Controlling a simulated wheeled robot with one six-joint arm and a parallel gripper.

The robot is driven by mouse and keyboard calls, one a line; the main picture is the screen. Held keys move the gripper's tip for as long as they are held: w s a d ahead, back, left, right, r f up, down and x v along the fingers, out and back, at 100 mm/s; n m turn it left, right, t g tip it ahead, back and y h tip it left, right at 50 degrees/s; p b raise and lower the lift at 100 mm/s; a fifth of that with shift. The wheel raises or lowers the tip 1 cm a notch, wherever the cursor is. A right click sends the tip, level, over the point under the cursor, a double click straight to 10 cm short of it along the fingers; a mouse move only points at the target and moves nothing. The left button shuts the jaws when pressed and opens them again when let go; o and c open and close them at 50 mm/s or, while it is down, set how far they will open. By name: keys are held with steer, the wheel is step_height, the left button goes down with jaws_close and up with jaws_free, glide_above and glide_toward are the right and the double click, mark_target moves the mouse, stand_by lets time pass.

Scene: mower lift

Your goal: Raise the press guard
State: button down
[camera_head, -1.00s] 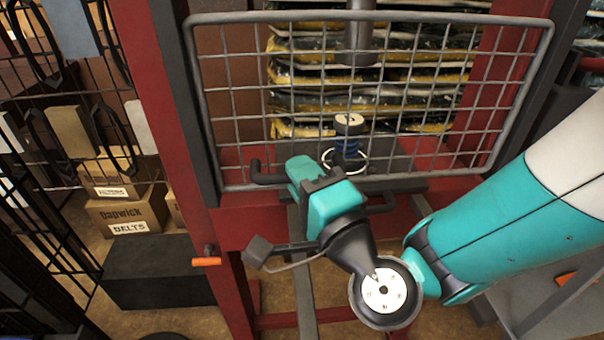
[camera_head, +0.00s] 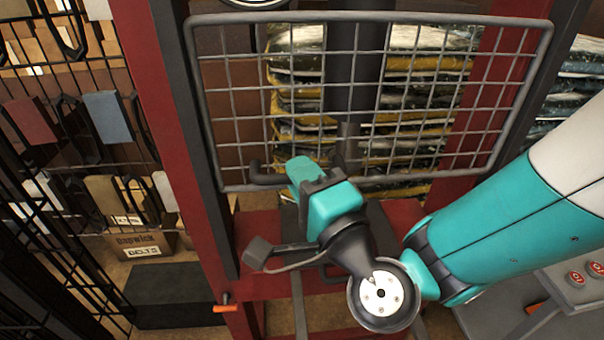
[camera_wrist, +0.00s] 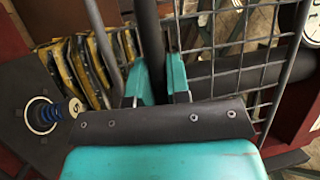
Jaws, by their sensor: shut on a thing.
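The press guard (camera_head: 357,86) is a grey wire mesh in a rounded tube frame, upright across the front of the red press. A dark bar handle (camera_head: 268,177) sits along its lower edge. My teal gripper (camera_head: 318,172) is at this handle. In the wrist view its two fingers (camera_wrist: 163,82) are shut around the dark bar (camera_wrist: 149,35), with the mesh (camera_wrist: 235,60) to the right. The guard's lower edge stands above the red press table (camera_head: 262,232). The middle of the handle is hidden by my gripper in the head view.
The red press post (camera_head: 150,110) stands left of the guard. A blue spring part (camera_wrist: 58,113) shows in the wrist view. Stacked bags (camera_head: 425,115) lie behind the mesh. An orange-handled lever (camera_head: 225,308) juts out at lower left. Red buttons (camera_head: 577,280) sit at lower right.

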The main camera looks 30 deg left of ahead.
steer(key=shift+r, duration=0.2)
steer(key=c, duration=1.1)
jaws_free()
